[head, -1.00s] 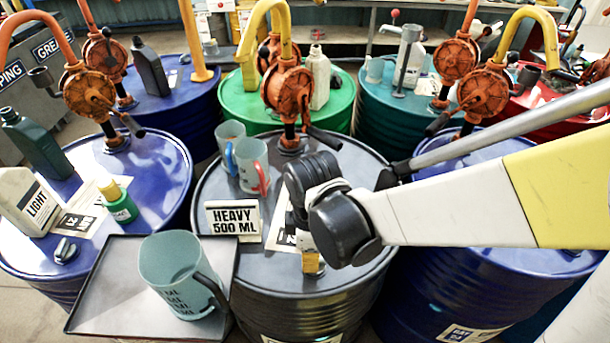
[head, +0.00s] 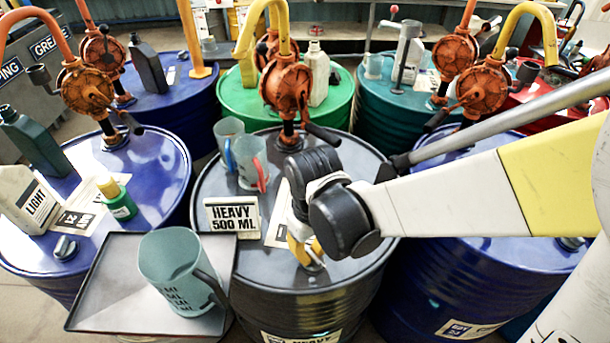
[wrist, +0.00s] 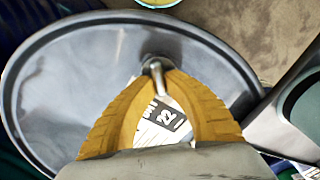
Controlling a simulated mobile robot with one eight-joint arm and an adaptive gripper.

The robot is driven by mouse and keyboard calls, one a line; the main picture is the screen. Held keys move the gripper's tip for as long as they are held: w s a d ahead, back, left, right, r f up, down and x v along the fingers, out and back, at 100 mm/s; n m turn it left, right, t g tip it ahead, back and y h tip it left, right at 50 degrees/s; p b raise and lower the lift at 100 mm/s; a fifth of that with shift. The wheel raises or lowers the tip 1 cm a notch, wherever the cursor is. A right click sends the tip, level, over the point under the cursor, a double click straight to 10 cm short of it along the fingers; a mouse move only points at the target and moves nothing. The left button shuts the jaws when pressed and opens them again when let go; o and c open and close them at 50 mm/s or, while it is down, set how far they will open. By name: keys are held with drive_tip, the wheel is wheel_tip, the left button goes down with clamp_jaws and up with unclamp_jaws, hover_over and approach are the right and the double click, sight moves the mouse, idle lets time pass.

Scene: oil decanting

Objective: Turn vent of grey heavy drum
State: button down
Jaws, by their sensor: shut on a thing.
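The grey heavy drum (head: 340,180) stands in the middle of the head view, with a sign reading HEAVY 500 ML (head: 232,215) on its lid. My gripper (head: 311,255) points down at the front part of this lid. In the wrist view its yellow fingers (wrist: 158,80) close around the metal vent (wrist: 156,68) near the lid's rim. The gripper is shut on the vent. In the head view the vent is mostly hidden by the fingers, with a little metal showing below them.
A grey tray (head: 108,285) holding a large teal jug (head: 172,265) is at the drum's front left. Two smaller jugs (head: 251,160) and an orange pump (head: 287,90) stand at the drum's back. Blue drums flank it (head: 150,185).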

sight(313, 251)
drive_tip(key=m, duration=0.5)
drive_tip(key=shift+d, duration=0.2)
idle(0.3)
drive_tip(key=c, duration=1.4)
unclamp_jaws()
drive_tip(key=shift+w, duration=0.1)
wheel_tip(313, 251, up, 12)
